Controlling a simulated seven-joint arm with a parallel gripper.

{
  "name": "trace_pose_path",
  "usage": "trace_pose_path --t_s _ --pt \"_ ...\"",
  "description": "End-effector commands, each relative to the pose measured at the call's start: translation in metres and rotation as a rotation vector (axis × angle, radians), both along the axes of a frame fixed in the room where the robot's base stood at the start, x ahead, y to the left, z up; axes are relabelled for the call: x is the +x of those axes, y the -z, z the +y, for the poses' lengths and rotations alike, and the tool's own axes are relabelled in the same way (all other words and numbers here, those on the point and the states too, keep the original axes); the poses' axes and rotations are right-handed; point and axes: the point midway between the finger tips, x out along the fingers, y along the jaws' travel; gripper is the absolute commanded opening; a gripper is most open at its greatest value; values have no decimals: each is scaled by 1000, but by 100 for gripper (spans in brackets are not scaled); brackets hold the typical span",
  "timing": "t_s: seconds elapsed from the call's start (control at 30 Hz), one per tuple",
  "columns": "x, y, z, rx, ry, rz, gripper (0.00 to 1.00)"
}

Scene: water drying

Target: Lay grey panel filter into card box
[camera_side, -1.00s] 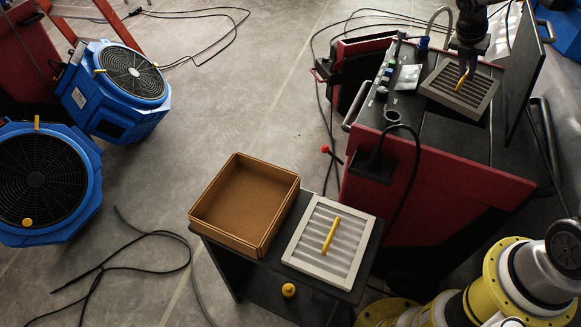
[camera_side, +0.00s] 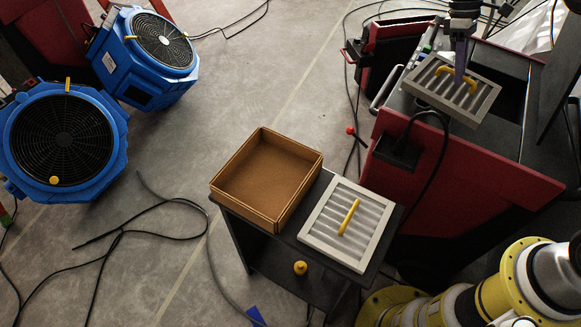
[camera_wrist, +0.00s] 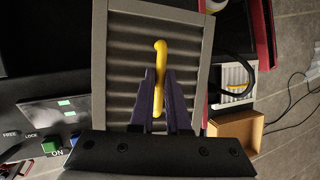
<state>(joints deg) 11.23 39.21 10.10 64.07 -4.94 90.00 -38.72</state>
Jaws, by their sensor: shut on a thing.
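The grey panel filter (camera_side: 437,84) has a grey frame, pleats and a yellow handle; it is tilted over the front edge of the red and black machine. My gripper (camera_side: 463,76) is shut on its yellow handle. In the wrist view my fingers (camera_wrist: 153,100) pinch the handle, and the pleated filter (camera_wrist: 120,60) spreads beyond them. The open card box (camera_side: 267,180) is brown and empty, on the left of a small dark stand, below and left of the filter. It also shows at lower right in the wrist view (camera_wrist: 238,135).
A paler filter with a yellow handle (camera_side: 350,222) lies beside the box on the stand (camera_side: 240,232). The machine (camera_side: 450,185) has a dark opening and a raised dark lid. Blue fans (camera_side: 65,140) stand at left. Cables lie across the floor.

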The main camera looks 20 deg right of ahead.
Motion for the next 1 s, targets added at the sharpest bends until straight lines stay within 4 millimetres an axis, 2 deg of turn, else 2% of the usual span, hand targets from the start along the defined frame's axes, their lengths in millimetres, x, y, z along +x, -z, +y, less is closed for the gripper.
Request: trace_pose_path --t_s 0.4,0.53,0.67,0.77,0.9,1.0 --pt "1 -23 88 10 670 10 0" --pt "4 -28 109 12 864 17 0" --pt "28 -21 124 10 1054 13 0" --pt "51 -12 148 10 1189 7 0" --pt "82 7 204 10 1351 6 0" --pt "94 22 250 12 1426 10 0"
